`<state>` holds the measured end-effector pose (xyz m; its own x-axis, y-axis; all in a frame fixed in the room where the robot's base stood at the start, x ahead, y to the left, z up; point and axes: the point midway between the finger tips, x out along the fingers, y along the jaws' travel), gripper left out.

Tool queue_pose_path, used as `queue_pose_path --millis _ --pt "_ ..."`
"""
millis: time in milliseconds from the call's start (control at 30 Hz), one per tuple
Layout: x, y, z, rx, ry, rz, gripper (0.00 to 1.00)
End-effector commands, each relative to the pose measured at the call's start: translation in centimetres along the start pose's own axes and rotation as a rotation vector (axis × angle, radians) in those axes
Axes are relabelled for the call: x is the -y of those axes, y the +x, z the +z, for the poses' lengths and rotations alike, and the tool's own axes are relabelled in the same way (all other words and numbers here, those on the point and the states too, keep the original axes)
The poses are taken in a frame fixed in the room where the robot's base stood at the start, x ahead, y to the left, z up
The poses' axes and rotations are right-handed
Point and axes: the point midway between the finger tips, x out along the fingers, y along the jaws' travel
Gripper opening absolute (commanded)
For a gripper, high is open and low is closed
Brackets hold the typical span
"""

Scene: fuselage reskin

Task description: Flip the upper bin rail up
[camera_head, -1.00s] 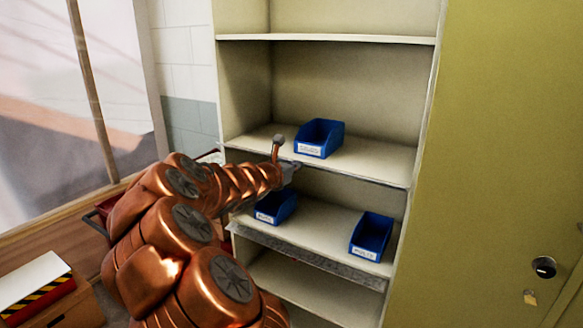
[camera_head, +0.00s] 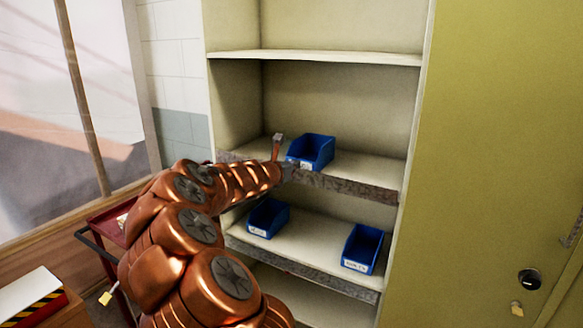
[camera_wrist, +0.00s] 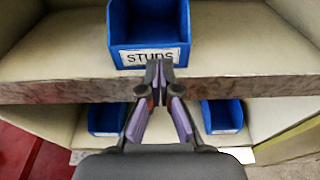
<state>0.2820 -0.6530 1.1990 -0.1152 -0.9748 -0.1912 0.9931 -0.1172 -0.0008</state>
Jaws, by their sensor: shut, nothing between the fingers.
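The upper bin rail (camera_head: 345,185) is a grey, worn metal strip along the front of the upper shelf. It shows as a broad band in the head view, in front of the bin's lower edge. In the wrist view the rail (camera_wrist: 240,88) crosses the picture below the STUDS bin (camera_wrist: 150,30). My gripper (camera_head: 291,172) is at the rail near its middle left. In the wrist view my gripper (camera_wrist: 160,68) has its fingertips together, empty, overlapping the rail's top edge and the bin label. I cannot tell whether they touch the rail.
The blue STUDS bin (camera_head: 316,150) sits on the upper shelf behind the rail. Two blue bins (camera_head: 267,218) (camera_head: 362,248) sit on the lower shelf behind the lower rail (camera_head: 330,285). An olive cabinet door (camera_head: 490,150) stands at right, a red cart (camera_head: 105,222) at left.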

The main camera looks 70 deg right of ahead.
Motion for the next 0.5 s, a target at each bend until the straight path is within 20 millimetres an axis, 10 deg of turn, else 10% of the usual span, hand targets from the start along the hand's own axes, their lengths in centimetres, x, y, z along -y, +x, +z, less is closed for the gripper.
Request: queue_pose_path --millis 500 --pt "-0.02 0.61 0.27 0.0 0.001 0.0 0.0"
